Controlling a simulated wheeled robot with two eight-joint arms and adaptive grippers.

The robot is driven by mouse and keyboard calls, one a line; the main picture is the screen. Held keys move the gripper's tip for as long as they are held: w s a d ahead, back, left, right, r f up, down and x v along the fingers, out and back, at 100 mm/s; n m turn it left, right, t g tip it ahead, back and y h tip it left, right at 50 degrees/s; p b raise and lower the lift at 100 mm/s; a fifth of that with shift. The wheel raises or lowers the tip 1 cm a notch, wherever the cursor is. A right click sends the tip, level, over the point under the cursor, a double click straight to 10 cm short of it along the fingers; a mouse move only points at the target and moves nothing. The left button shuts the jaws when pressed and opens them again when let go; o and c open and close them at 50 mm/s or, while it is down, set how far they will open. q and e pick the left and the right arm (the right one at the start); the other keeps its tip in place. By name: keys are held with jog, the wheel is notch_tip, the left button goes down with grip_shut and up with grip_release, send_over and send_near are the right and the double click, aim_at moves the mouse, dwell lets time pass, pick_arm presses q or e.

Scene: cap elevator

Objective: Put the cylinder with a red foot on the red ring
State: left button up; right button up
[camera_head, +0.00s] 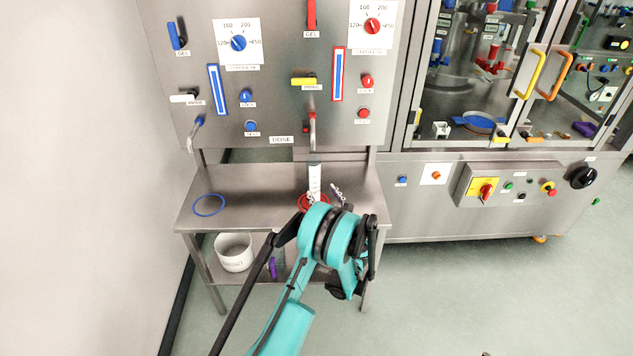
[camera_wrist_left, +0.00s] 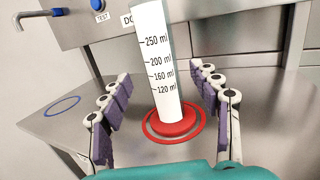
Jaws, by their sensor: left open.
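The cylinder (camera_head: 314,178) is white with a black scale and stands upright on the bench. In the left wrist view, the cylinder (camera_wrist_left: 158,60) has a round red foot (camera_wrist_left: 172,124). The foot rests inside the thin red ring (camera_wrist_left: 203,132), with the ring showing around it. In the head view, the red ring (camera_head: 301,203) is partly hidden by my arm. My left gripper (camera_wrist_left: 160,75) is open, with one purple-padded finger on each side of the cylinder and a visible gap on both sides. My right gripper is not in view.
A blue ring (camera_head: 209,205) lies on the left of the steel bench (camera_head: 255,190). A white pot (camera_head: 234,252) stands on the shelf below. A dosing tap (camera_head: 312,135) hangs from the panel above the cylinder. The middle of the bench is clear.

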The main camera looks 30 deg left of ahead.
pick_arm(q)
jog(key=w+d+r+m+t+h, duration=0.1)
jog(key=d+r+m+t+h, duration=0.2)
jog(key=d+r+m, duration=0.4)
jog(key=w+d+r+m+t+h, duration=0.15)
jog(key=d+r+m+t, duration=0.3)
jog(key=r, duration=0.55)
jog(key=s+d+r+m+h, duration=0.35)
jog(key=d+m+h, duration=0.25)
jog(key=m, duration=0.3)
jog(key=s+d+r+m+h, duration=0.2)
jog(key=d+r+m+h, duration=0.3)
jog(key=m, duration=0.4)
jog(key=s+f+m+g, duration=0.4)
jog(key=s+m, duration=0.1)
jog(key=s, duration=0.5)
jog(key=s+a+f+m+g, duration=0.1)
jog(key=s+f+m+g, duration=0.2)
jog(key=s, duration=0.7)
jog(key=s+f+m+g, duration=0.4)
jog(key=s+f+m, duration=0.3)
jog(key=s+m, duration=0.2)
jog(key=shift+s+a+g+p, duration=0.15)
jog(key=shift+s+g+p, duration=0.25)
jog(key=shift+s, duration=0.7)
